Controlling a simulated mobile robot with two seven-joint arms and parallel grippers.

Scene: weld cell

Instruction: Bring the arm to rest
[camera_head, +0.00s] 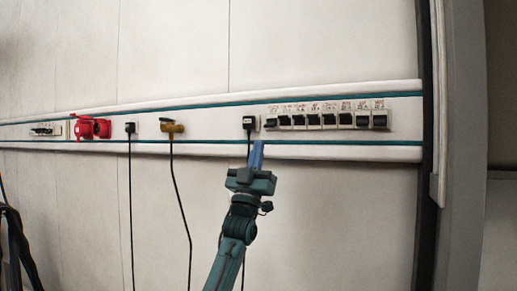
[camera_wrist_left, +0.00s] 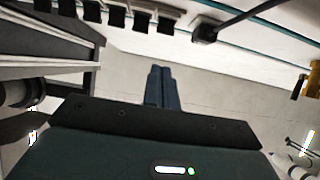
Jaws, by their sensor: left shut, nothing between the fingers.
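My left gripper (camera_head: 257,152) is raised in front of the wall rail in the head view, just below a black plug. Its blue fingers are shut with nothing between them. In the left wrist view the closed fingers (camera_wrist_left: 160,85) point toward the pale wall, apart from the plug (camera_wrist_left: 205,30). My left arm comes up from the bottom of the head view. My right gripper does not show in either view.
The wall rail (camera_head: 210,122) carries a row of black switches (camera_head: 330,120), a black plug (camera_head: 249,123), a brass fitting (camera_head: 172,128), another black plug (camera_head: 130,127) and red sockets (camera_head: 93,128). Cables hang below. A dark post (camera_head: 428,200) stands at right.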

